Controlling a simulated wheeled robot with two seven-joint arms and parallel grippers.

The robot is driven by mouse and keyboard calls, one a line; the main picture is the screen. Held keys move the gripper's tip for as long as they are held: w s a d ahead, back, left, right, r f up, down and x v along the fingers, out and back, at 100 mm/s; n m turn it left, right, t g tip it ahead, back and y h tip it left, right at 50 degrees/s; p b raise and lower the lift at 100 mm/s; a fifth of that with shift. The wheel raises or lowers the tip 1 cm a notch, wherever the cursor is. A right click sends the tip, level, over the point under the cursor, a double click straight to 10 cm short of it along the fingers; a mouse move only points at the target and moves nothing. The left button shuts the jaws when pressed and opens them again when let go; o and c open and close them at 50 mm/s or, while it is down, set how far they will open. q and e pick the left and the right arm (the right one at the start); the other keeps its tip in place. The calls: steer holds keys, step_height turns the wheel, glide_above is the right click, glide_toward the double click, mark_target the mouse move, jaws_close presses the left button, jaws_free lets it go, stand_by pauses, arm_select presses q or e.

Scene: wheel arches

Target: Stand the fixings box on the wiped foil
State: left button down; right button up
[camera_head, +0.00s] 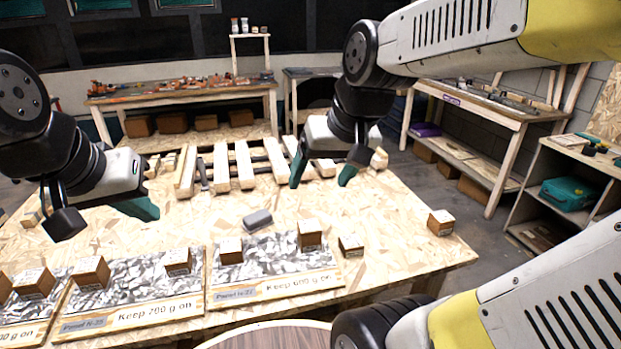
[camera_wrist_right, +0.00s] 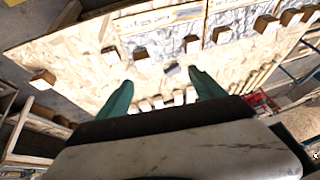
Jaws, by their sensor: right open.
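Several small brown boxes with pale tops stand on the chipboard table. I cannot read their labels, so I cannot tell which is the fixings box. One (camera_head: 440,222) stands alone at the right; another (camera_head: 351,245) stands beside the right end of the nearest foil panel (camera_head: 265,267), which carries two more boxes. A second foil panel (camera_head: 130,285) lies to its left with boxes on it. I cannot tell which foil is wiped. My right gripper (camera_head: 323,176) is open and empty above the table's back part.
A grey block (camera_head: 258,219) lies behind the nearest panel; it also shows in the wrist view (camera_wrist_right: 172,69). Timber pieces (camera_head: 245,165) line the table's back. A round wooden surface (camera_head: 270,337) is at the front. The board right of the panel is mostly clear.

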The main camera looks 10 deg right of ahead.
steer(key=shift+t, duration=0.5)
steer(key=s, duration=0.4)
steer(key=shift+s+a+r, duration=0.1)
steer(key=shift+a+r, duration=0.2)
stand_by(0.4)
